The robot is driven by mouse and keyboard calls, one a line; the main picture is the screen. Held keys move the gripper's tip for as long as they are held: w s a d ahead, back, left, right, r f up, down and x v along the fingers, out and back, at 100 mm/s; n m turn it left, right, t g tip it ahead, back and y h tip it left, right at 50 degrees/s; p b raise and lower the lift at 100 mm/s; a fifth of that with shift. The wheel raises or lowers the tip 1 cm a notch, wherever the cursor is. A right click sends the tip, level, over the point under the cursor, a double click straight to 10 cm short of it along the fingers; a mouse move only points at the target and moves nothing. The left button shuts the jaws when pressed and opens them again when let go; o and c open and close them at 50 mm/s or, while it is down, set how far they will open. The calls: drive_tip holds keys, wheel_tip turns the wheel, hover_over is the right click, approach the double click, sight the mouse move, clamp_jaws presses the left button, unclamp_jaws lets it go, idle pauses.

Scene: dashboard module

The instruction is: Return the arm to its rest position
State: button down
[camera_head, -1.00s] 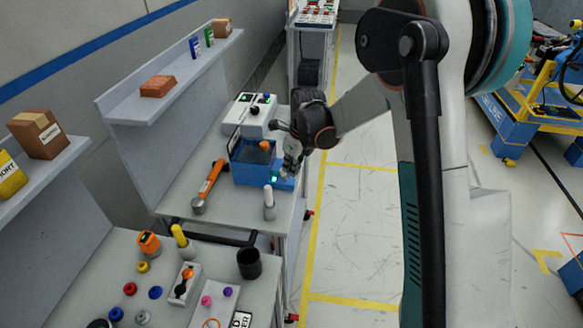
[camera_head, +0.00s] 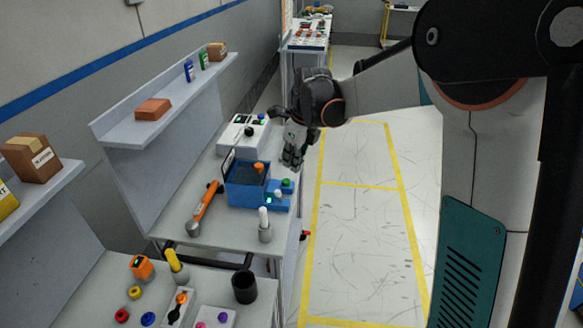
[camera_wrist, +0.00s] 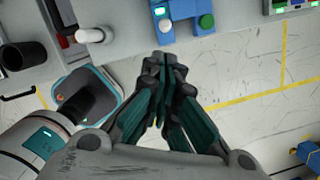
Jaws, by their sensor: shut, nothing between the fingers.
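My arm reaches from the right side of the head view toward the workbench. My gripper (camera_head: 292,158) hangs pointing down, above and just behind the right end of the blue dashboard module (camera_head: 247,184). In the wrist view my gripper (camera_wrist: 168,62) is shut, its fingers together with nothing between them. The module's base (camera_wrist: 183,16) with a green button (camera_wrist: 207,21) lies beyond the fingertips, apart from them. The module has an orange knob (camera_head: 258,167) on top and a lit green indicator near its front.
A black cup (camera_head: 244,287) is on the nearer bench. The floor aisle (camera_head: 360,220) to the right is clear.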

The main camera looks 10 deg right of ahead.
drive_tip(key=shift+r, duration=0.1)
drive_tip(key=s+r+n+t, duration=0.1)
drive_tip(key=s+r+n, duration=0.5)
drive_tip(key=s+n, duration=0.15)
drive_tip(key=s+d+n+t, duration=0.1)
drive_tip(key=s+n+t, duration=0.1)
drive_tip(key=s+n, duration=0.8)
drive_tip(key=s+d+f+n+t+h+b, duration=0.1)
drive_tip(key=s+n+t, duration=0.1)
drive_tip(key=s+n, duration=0.8)
drive_tip(key=shift+s+d+f+h, duration=0.25)
drive_tip(key=shift+s+f+h, duration=0.05)
drive_tip(key=shift+s, duration=0.8)
